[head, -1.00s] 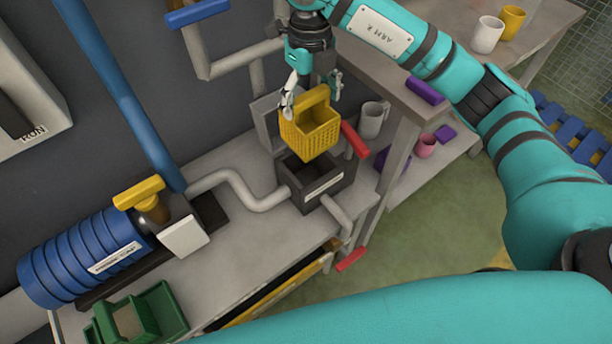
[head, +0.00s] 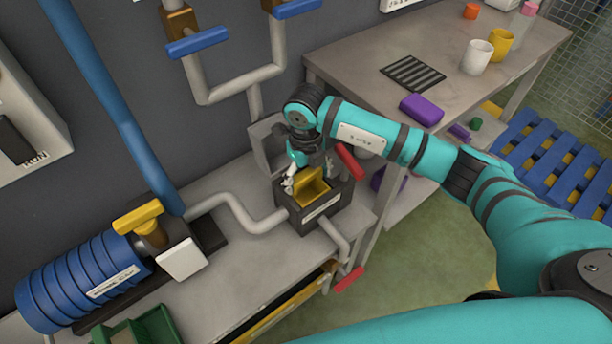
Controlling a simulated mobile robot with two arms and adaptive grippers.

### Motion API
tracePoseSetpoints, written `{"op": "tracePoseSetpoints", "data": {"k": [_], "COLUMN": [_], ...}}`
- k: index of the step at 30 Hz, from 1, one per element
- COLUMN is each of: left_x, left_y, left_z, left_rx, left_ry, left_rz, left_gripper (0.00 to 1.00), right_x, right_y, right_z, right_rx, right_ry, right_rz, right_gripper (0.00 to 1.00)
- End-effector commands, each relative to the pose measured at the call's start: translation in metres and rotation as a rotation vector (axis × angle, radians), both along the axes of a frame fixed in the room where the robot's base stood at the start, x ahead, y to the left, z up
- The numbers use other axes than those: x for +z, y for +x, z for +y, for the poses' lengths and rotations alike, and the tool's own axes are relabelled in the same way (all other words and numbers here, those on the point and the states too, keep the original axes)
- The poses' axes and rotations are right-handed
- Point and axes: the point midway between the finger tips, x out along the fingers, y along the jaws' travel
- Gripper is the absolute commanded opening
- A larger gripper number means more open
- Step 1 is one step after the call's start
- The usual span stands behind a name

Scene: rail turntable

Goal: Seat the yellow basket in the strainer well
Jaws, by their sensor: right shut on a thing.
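The yellow basket (head: 311,188) is down inside the dark box of the strainer well (head: 322,208), with only its upper part and handle showing above the rim. I cannot tell whether it rests on the bottom. My right gripper (head: 308,180) is right over the well, pointing down, and is shut on the basket at its handle. The fingers partly hide the handle. My left gripper is not in view.
Grey pipes (head: 250,212) join the well on its left and front. Red handles (head: 350,161) stand close by it. A green crate (head: 140,330) sits at the bench's front left. A higher table with cups (head: 477,57) and a purple block (head: 421,109) stands at the right.

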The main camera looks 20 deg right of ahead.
Motion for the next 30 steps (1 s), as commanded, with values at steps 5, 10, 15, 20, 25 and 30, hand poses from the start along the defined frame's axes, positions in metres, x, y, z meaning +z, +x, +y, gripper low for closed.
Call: {"op": "tracePoseSetpoints", "data": {"k": [5,10,15,20,25,30], "left_x": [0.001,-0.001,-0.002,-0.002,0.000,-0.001], "left_y": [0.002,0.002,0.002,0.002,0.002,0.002], "left_z": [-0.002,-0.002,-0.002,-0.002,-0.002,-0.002], "left_rx": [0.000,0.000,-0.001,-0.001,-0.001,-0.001], "left_ry": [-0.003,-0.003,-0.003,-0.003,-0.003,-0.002], "left_rz": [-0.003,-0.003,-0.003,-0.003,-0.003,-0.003], "left_gripper": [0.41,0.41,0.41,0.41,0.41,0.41], "right_x": [-0.006,-0.007,-0.009,-0.009,-0.007,0.010], "right_y": [0.000,0.000,0.000,0.000,0.000,0.002], "right_z": [0.000,0.000,0.000,0.000,0.000,0.000], "right_rx": [0.001,0.001,0.001,0.001,0.001,0.002], "right_ry": [0.002,0.001,0.000,0.000,0.000,0.001], "right_rz": [-0.002,-0.002,-0.001,-0.001,-0.001,-0.005], "right_gripper": [0.25,0.25,0.95,1.00,1.00,1.00]}}
